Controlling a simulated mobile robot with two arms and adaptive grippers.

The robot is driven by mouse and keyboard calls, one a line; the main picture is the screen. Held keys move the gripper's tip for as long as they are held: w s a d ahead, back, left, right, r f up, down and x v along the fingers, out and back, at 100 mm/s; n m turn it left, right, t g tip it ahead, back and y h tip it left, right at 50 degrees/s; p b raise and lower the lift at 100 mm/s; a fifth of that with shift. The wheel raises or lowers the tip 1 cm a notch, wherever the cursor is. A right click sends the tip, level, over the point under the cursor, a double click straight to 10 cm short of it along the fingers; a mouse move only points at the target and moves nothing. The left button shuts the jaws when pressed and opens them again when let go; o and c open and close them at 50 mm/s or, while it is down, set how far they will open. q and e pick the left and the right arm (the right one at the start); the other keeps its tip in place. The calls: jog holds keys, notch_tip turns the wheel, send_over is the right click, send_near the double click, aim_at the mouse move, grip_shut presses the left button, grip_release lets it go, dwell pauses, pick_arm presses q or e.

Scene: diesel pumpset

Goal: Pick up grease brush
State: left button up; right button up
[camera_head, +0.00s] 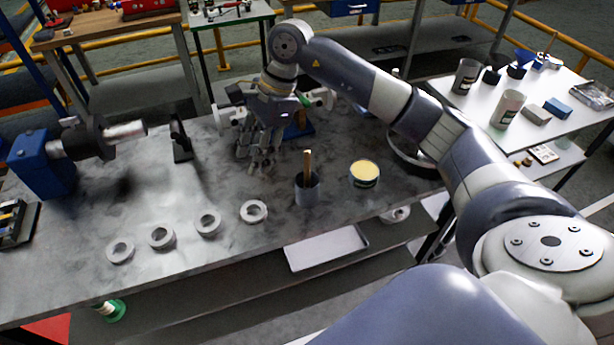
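A brush with a light wooden handle (307,163) stands nearly upright in a dark grey cup (307,191) on the metal workbench (330,222). The bristle end is hidden inside the cup. My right gripper (260,166) points down over the bench, to the left of and slightly behind the cup, apart from the handle. Its fingers look spread, with nothing seen between them. An open tin of yellow grease (364,174) stands right of the cup. My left gripper is not in view.
Several grey rings (207,224) lie in a row along the front. A blue vise-like device (45,163) and a dark upright bracket (181,139) stand at left. A blue part (299,128) sits behind my gripper. A white side table (470,112) holds cups and boxes.

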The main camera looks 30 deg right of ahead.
aim_at(307, 151)
jog(key=d+r+h, duration=0.3)
jog(key=d+h, duration=0.1)
jog(key=d, duration=0.7)
jog(key=shift+m+g, duration=0.3)
jog(key=shift+g, duration=0.1)
jog(key=f, duration=0.1)
jog(key=f+p, duration=0.1)
jog(key=f, duration=0.1)
jog(key=s+f, duration=0.1)
jog(key=f, duration=0.1)
jog(key=shift+d, duration=0.4)
jog(key=f+p, duration=0.1)
jog(key=f, duration=0.1)
jog(key=f+p, duration=0.2)
jog(key=f, duration=0.1)
jog(key=shift+s+a+f, duration=0.1)
jog(key=shift+s, duration=0.1)
jog(key=shift+f, duration=0.35)
grip_shut()
